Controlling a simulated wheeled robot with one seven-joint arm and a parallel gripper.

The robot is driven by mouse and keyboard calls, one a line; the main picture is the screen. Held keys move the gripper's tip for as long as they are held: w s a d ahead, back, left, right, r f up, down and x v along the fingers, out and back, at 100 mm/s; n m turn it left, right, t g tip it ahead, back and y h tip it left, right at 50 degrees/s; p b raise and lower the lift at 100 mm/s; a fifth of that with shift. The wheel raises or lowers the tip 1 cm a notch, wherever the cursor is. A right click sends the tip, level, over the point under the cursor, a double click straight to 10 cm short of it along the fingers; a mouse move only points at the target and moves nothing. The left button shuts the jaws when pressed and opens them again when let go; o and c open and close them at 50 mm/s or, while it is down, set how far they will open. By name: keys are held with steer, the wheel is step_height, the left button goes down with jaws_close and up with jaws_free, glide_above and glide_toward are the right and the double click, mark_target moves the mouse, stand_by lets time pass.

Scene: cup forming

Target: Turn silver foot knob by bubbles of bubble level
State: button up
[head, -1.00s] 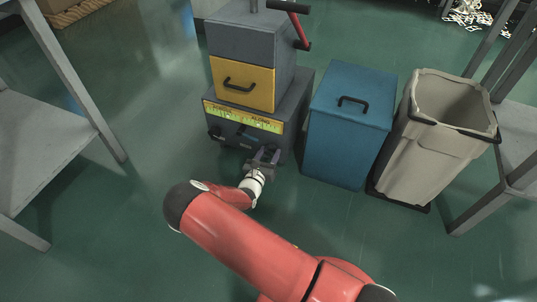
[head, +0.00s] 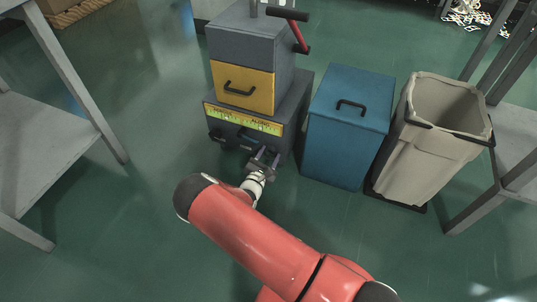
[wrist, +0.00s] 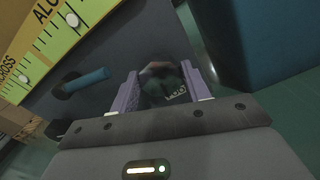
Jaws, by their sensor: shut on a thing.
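The grey machine (head: 262,116) carries a yellow-green bubble level (head: 243,118) on its front. In the wrist view the level (wrist: 62,38) reads ALONG and ACROSS, with a pale bubble (wrist: 72,20) by ALONG and another (wrist: 25,78) by ACROSS. My gripper (wrist: 160,78) is at the machine's lower front right corner, its two purple fingers shut on the foot knob (wrist: 158,70), which looks dark grey in shadow. The fingers hide its sides. In the head view my gripper (head: 263,160) covers most of the knob.
A blue rod (wrist: 86,81) sticks out of the machine's front, left of the fingers. A blue bin (head: 345,135) stands close to the right, then a beige bin (head: 425,150). Grey shelves (head: 50,150) stand at the left. The green floor between is clear.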

steer(key=shift+m+p, duration=0.35)
steer(key=shift+m, duration=1.25)
steer(key=o, duration=1)
steer(key=p+v, duration=0.1)
steer(key=v, duration=0.6)
steer(key=shift+s, duration=0.4)
